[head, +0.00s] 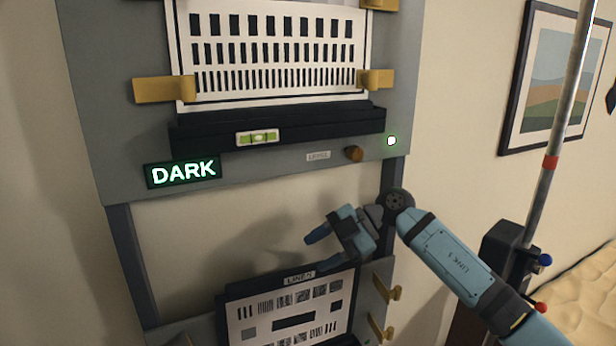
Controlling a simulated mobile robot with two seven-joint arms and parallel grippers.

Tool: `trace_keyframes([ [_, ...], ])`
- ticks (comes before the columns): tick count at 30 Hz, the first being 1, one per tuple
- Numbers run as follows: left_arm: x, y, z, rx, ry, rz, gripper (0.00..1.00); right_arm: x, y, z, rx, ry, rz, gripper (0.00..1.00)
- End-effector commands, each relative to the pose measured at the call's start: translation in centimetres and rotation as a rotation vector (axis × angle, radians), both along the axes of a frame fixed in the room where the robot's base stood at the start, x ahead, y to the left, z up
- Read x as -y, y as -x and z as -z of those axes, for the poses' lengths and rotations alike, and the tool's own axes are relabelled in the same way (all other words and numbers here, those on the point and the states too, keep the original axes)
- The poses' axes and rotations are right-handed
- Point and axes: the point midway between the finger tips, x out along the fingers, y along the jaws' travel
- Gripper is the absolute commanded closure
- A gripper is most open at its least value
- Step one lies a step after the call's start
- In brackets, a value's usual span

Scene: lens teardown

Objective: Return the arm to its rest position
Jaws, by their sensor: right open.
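My right arm comes in from the lower right. Its right gripper (314,252) is open and empty, with its fingers pointing left. It hangs in front of the pale gap between the upper panel and the lower chart, just above the "LINES" label (300,278). My left gripper is not in view.
Below is a lines chart (293,320). A metal pole (562,120) and framed picture (550,78) are right.

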Motion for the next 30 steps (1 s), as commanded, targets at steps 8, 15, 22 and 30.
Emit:
trace_keyframes([
  [8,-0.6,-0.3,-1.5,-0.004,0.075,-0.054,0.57,-1.0,4.5,-0.1,0.072,-0.574,0.089,0.49],
  [15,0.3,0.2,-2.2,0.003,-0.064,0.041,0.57,1.7,7.0,4.7,0.021,-0.948,0.470,0.49],
  [22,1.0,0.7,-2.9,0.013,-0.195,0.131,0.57,7.0,10.1,13.1,-0.087,-1.012,0.994,0.49],
  [30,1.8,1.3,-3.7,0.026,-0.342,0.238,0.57,13.1,19.6,26.2,-0.324,-0.698,1.539,0.49],
])
